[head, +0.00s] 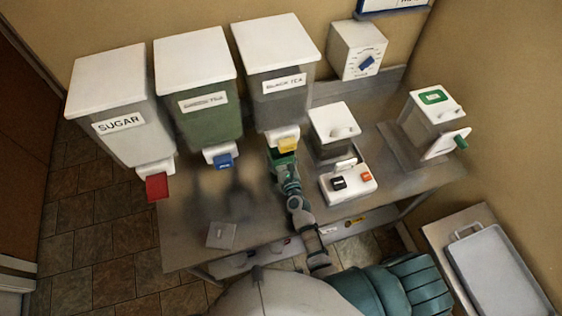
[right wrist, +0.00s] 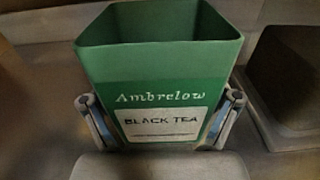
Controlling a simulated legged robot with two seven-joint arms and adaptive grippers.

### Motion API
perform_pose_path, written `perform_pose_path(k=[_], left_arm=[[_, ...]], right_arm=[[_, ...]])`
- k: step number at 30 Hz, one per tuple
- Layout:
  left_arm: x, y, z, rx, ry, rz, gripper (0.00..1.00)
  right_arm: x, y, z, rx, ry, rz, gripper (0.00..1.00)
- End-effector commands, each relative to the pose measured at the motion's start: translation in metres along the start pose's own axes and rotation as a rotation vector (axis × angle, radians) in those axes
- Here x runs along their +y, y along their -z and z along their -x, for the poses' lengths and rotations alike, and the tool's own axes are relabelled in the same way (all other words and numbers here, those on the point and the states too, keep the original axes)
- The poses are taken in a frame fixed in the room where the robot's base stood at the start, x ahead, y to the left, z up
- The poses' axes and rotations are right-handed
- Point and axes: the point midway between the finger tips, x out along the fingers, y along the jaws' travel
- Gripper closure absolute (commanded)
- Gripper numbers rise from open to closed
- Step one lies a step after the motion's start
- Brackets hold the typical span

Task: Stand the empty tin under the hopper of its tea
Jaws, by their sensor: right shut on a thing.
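The green tin (right wrist: 160,75) is upright and open-topped in the right wrist view, with the label "Ambrelow BLACK TEA". Its inside looks empty as far as it shows. My right gripper (right wrist: 160,125) is shut on the tin, a finger on each side of it. In the head view the tin (head: 284,159) and right gripper (head: 287,177) are below the yellow spout (head: 288,138) of the hopper marked BLACK TEA (head: 279,85). I cannot tell whether the tin touches the table. My left gripper is not in view.
The SUGAR hopper (head: 119,122) with a red spout and a green-filled tea hopper (head: 203,102) with a blue spout stand left. A white-lidded device (head: 333,125) and a switch box (head: 348,182) are close on the right. The table's front left (head: 190,245) is mostly clear.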

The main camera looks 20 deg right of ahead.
Motion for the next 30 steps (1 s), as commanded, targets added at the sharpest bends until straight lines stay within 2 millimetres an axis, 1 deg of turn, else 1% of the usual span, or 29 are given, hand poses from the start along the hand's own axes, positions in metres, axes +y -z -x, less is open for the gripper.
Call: perform_pose_path(k=[1, 3, 6, 14, 17, 18, 19, 30], left_arm=[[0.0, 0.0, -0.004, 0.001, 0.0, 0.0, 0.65], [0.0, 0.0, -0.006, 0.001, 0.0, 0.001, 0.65], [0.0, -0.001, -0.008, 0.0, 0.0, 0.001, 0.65], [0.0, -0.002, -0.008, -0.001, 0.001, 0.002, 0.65], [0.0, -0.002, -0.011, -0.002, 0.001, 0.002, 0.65], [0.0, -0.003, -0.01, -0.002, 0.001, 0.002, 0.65], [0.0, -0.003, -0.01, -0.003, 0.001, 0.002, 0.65], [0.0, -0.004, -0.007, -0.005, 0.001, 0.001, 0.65]], right_arm=[[-0.001, 0.01, -0.001, 0.003, -0.003, 0.006, 0.71], [-0.001, 0.021, -0.001, 0.003, -0.002, 0.007, 0.71], [-0.001, 0.031, -0.002, 0.002, -0.002, 0.006, 0.71], [-0.001, 0.032, -0.002, 0.001, 0.0, 0.001, 0.71], [-0.001, 0.035, -0.002, 0.001, 0.0, 0.001, 0.71], [-0.001, 0.035, -0.001, 0.002, 0.0, 0.001, 0.05], [-0.001, 0.034, -0.001, 0.002, 0.0, 0.002, 0.0], [-0.001, 0.032, -0.002, 0.002, 0.0, 0.002, 0.0]])
